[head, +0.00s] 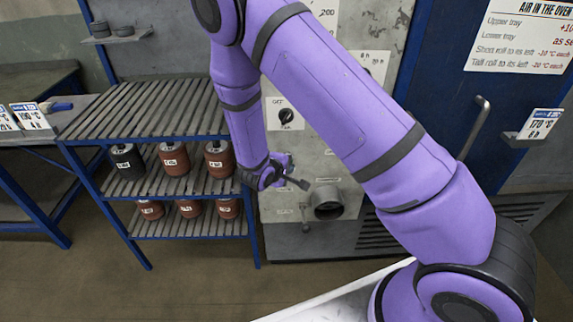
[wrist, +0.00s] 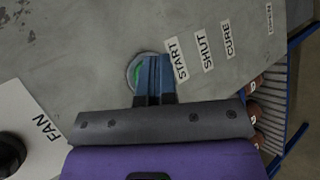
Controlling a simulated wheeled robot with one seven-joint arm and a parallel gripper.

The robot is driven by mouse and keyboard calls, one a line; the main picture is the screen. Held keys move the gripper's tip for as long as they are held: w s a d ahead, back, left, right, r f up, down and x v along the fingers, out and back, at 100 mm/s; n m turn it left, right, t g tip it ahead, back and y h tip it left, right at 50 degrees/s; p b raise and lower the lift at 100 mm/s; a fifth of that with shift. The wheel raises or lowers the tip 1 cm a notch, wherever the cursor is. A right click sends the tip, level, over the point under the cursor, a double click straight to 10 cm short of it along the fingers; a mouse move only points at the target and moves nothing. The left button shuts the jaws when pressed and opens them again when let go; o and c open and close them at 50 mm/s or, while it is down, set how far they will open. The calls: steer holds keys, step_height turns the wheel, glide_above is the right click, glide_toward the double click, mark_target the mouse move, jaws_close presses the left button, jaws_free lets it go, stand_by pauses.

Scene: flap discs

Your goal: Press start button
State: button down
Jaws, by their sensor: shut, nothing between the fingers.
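The start button is a round green button (wrist: 136,73) in a pale ring, beside a label reading START (wrist: 177,59) on the grey panel in the wrist view. My gripper (wrist: 154,62) is shut and empty, with its fingertips over the button and hiding its right part. I cannot tell whether the fingertips touch the button. In the head view my gripper (head: 302,184) is in front of the grey machine panel (head: 285,155), low down, and the button itself cannot be made out there.
Labels SHUT (wrist: 203,52) and CURE (wrist: 228,41) continue along the panel. A black fan knob (wrist: 10,152) is at lower left in the wrist view. A slatted rack (head: 150,110) with several labelled rolls stands to the left.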

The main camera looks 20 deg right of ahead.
steer(key=shift+w, duration=0.2)
steer(key=shift+w+d+r, duration=0.1)
steer(key=shift+w+d, duration=0.05)
steer(key=shift+w, duration=0.1)
stand_by(0.5)
steer(key=shift+s+r, duration=0.1)
stand_by(0.4)
steer(key=s+a, duration=0.2)
steer(key=s, duration=0.4)
stand_by(0.8)
